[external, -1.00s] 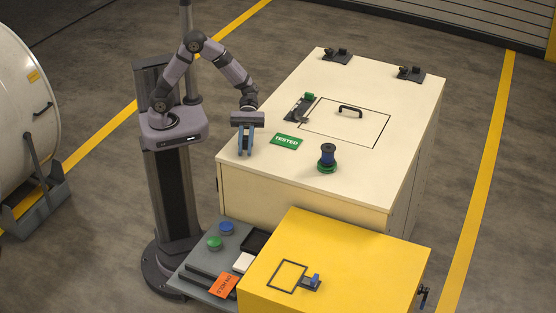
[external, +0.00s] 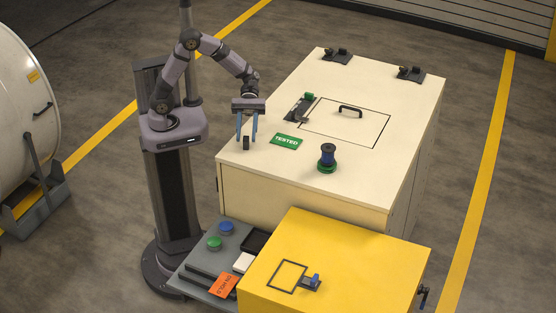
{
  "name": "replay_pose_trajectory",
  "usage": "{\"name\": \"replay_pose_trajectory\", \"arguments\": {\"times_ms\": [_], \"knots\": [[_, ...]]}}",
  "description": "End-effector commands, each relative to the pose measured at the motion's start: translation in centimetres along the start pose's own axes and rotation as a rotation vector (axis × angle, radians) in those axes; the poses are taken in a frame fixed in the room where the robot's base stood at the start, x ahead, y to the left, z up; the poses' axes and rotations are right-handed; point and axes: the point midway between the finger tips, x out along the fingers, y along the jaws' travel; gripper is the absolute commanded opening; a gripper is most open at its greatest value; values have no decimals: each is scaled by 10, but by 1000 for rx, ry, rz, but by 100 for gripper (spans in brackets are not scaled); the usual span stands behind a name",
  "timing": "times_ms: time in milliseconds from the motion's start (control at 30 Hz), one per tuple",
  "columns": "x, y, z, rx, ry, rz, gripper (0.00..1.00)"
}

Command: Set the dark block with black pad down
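The dark block (external: 246,143) stands on the cream cabinet top (external: 262,182), close to its left edge. It is small here, and I cannot make out the black pad. My gripper (external: 247,138) points straight down over the block.
A green TESTED card (external: 286,141) lies right of the block. A green-based spool (external: 327,158) stands further right. A dark latch-like fixture (external: 301,106) sits behind the card, beside a panel with a black handle (external: 350,110). A yellow box (external: 340,262) stands in front.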

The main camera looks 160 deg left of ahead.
Motion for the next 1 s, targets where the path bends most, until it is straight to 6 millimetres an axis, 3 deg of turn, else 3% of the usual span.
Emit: {"name": "replay_pose_trajectory", "arguments": {"times_ms": [200, 400, 1000], "knots": [[-38, 1, -1, 0, 1, 4, 36], [-58, 0, 0, 0, 0, 1, 36], [-62, 0, 1, 3, 1, -3, 36]]}}
